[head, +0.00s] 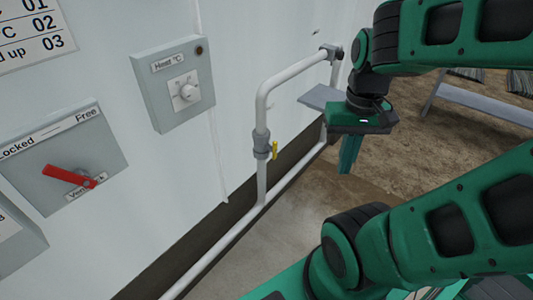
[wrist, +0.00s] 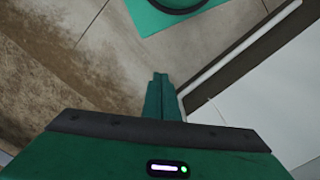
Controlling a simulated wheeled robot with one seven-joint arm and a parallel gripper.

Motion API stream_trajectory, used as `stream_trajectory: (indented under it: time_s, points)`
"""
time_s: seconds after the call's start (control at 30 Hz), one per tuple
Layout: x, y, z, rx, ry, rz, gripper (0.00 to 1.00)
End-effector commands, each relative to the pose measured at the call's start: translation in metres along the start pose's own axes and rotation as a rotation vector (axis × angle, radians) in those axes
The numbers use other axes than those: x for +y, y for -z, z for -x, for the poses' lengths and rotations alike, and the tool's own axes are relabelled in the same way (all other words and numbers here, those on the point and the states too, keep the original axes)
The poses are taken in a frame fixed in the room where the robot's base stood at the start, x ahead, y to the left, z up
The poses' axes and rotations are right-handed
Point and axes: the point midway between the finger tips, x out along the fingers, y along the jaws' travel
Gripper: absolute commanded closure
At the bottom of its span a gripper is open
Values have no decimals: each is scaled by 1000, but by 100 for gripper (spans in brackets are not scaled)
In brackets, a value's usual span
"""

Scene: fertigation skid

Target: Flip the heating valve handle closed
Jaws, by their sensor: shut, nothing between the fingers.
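The valve with a yellow handle (head: 274,150) sits on the white vertical pipe, on a grey valve body (head: 261,146), in the middle of the head view. The yellow handle looks roughly upright, along the pipe. My gripper (head: 347,172) hangs pointing down to the right of the valve, clear of it. Its green fingers are shut together with nothing between them. In the wrist view the shut fingers (wrist: 160,78) point at the floor, and the yellow handle is not in that view.
White piping (head: 290,76) runs along the white wall. A heat dial box (head: 175,82) and a vent lock panel with a red lever (head: 70,176) are on the wall at left. A grey shelf-like plate (head: 318,96) shows beside my gripper. Concrete floor lies below.

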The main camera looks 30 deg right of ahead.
Motion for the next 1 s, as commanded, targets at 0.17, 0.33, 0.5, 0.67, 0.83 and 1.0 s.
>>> stream_trajectory:
  time_s: [0.17, 0.33, 0.5, 0.67, 0.83, 1.0]
  points:
    - [-2, 19, -7, -27, -50, 1, 100]
    - [-9, 51, -24, -66, -156, 10, 100]
    - [-21, 84, -45, -84, -285, 32, 100]
    - [-36, 112, -67, -80, -418, 63, 100]
    - [-56, 139, -92, -53, -567, 110, 100]
    - [-79, 161, -117, -3, -719, 167, 100]
